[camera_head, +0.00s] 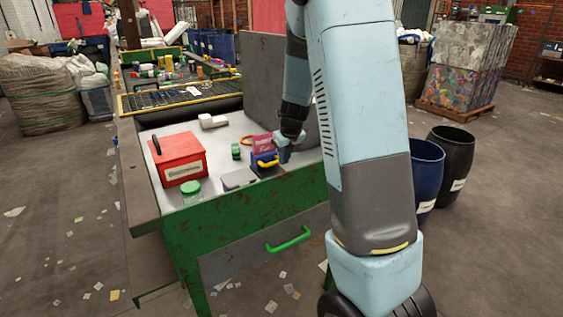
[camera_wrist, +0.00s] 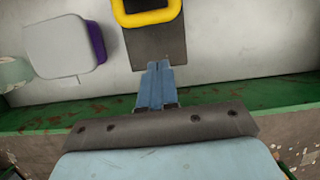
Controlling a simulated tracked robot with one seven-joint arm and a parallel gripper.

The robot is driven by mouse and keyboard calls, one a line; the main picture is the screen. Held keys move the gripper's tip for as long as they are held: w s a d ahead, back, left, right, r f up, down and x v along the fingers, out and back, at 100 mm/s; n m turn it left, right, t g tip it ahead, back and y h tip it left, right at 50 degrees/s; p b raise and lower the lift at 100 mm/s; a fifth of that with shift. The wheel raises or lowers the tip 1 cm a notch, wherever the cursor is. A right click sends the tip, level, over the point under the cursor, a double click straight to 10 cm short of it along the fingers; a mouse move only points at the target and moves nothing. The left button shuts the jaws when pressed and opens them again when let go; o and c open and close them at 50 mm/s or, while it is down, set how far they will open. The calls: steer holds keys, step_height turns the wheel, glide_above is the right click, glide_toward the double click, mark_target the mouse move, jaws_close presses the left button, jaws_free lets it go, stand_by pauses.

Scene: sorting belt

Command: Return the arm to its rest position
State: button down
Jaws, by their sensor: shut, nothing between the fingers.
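My arm reaches down over the sorting table (camera_head: 222,139) from the right side of the head view. My gripper (camera_head: 283,156) is near the table's front right part, beside a blue item with a yellow handle (camera_head: 267,161). In the wrist view my gripper (camera_wrist: 158,66) is shut and empty. Its fingertips point toward a dark plate (camera_wrist: 157,47) with the yellow handle (camera_wrist: 147,15) beyond. I cannot tell whether the fingertips touch the plate.
A red box (camera_head: 180,160), a green-lidded jar (camera_head: 191,191), a grey item with a purple side (camera_wrist: 62,46) and a pink card (camera_head: 262,143) are on the table. A grey panel (camera_head: 262,75) stands behind. Blue and black bins (camera_head: 425,165) (camera_head: 455,150) stand right of my arm.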

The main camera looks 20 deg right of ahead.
steer(key=s+a+r+n, duration=0.2)
steer(key=s+r+n, duration=0.65)
steer(key=r, duration=0.55)
steer(key=s+a+r+n, duration=0.1)
steer(key=s+r+n, duration=0.1)
steer(key=s+n, duration=0.6)
steer(key=s+a+r+n+t, duration=0.1)
steer(key=s+a+r+n, duration=0.1)
steer(key=s+n, duration=0.6)
steer(key=s+a+r+n+t, duration=0.1)
steer(key=s+a+r+n, duration=0.1)
steer(key=s+n, duration=0.6)
steer(key=shift+r+n+h, duration=0.4)
steer(key=shift+r+n, duration=0.1)
steer(key=shift+n, duration=0.05)
